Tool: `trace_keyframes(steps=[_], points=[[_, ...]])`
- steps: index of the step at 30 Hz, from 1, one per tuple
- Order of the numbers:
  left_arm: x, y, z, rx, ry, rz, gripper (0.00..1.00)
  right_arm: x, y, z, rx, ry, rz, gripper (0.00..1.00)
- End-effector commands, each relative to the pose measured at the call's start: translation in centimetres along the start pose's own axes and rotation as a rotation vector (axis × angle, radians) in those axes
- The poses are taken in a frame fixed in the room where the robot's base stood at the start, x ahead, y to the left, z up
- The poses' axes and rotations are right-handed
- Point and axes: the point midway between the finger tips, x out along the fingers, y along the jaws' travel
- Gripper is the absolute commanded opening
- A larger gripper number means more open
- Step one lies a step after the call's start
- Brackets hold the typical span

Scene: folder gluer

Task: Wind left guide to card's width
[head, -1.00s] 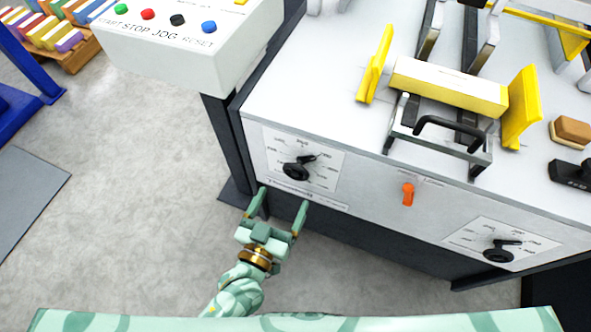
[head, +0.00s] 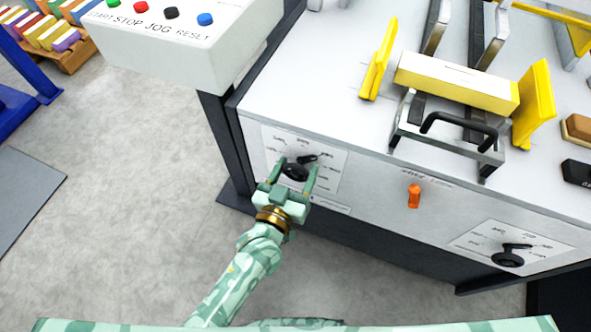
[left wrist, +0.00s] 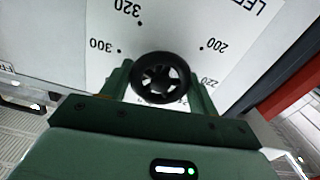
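The left guide's black hand knob (head: 294,172) sits on a white dial plate (head: 328,175) on the machine's front panel. In the left wrist view the knob (left wrist: 156,78) shows as a black spoked wheel, with 300, 320, 200 and 220 readable around it. My left gripper (head: 297,173) is open, with one finger on each side of the knob; I cannot tell whether they touch it. The yellow left guide (head: 378,60) stands left of the pale yellow card stack (head: 455,82), with a gap between them. The right yellow guide (head: 533,103) stands at the stack's right end. My right gripper is out of view.
A second dial with a black knob (head: 509,257) is at the panel's lower right. An orange switch (head: 414,195) sits between the dials. A control box (head: 190,45) with coloured buttons overhangs at upper left.

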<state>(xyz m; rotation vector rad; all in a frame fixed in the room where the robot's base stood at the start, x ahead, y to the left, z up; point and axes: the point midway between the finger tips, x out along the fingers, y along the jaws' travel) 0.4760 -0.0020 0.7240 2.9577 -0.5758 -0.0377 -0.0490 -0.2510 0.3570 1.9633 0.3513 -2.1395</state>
Motion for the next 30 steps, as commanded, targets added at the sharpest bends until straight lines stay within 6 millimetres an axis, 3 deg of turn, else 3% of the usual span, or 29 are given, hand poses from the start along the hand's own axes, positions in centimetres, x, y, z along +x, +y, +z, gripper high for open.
trace_keyframes(steps=[14,30], points=[[0.0,-0.1,-0.1,-0.098,0.000,0.000,0.38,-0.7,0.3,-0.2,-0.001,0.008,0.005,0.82],[-0.1,-0.2,0.0,-0.571,-0.001,0.000,0.38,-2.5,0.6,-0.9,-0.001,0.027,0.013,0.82]])
